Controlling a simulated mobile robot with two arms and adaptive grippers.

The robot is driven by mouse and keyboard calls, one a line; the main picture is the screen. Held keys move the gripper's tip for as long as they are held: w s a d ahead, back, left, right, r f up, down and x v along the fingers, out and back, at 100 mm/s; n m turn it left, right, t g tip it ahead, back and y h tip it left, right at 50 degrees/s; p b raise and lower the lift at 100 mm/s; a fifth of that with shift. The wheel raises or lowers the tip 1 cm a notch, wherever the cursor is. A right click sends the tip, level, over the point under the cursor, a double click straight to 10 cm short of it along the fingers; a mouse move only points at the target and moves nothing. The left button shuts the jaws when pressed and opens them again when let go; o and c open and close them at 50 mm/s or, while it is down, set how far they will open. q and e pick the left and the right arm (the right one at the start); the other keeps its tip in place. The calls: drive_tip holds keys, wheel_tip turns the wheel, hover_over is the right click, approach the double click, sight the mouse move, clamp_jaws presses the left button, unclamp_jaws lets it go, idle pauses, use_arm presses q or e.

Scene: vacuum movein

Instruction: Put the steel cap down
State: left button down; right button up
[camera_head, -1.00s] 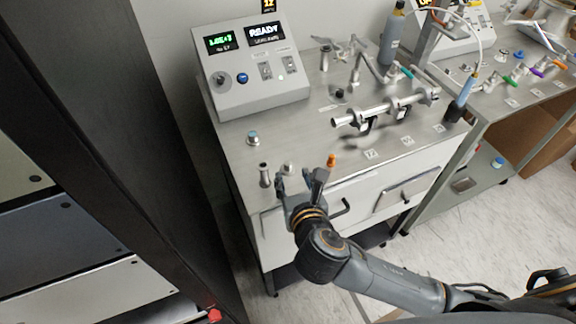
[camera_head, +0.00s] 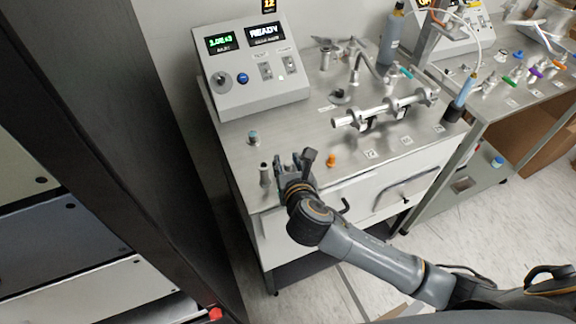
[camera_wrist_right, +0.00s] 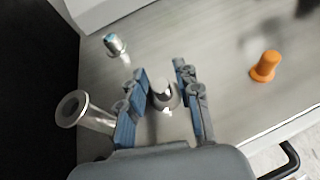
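A small steel cap (camera_wrist_right: 164,95) shows between the fingers of my right gripper (camera_wrist_right: 162,78) in the right wrist view. It seems to stand at the bench surface, and the fingers sit on either side of it, apart, without a clear grip. In the head view my right gripper (camera_head: 294,162) is low over the front left of the bench, between a steel post and an orange peg, and hides the cap there. My left gripper is not in view.
The steel post (camera_head: 265,174) stands close left of the gripper, a teal-topped piece (camera_head: 253,138) behind it, the orange peg (camera_head: 331,160) to the right. A control box (camera_head: 255,70) is at the back, a clamped steel tube (camera_head: 385,108) to the right. A dark cabinet (camera_head: 110,130) borders the left.

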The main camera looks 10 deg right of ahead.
clamp_jaws()
drive_tip(key=shift+r, duration=0.1)
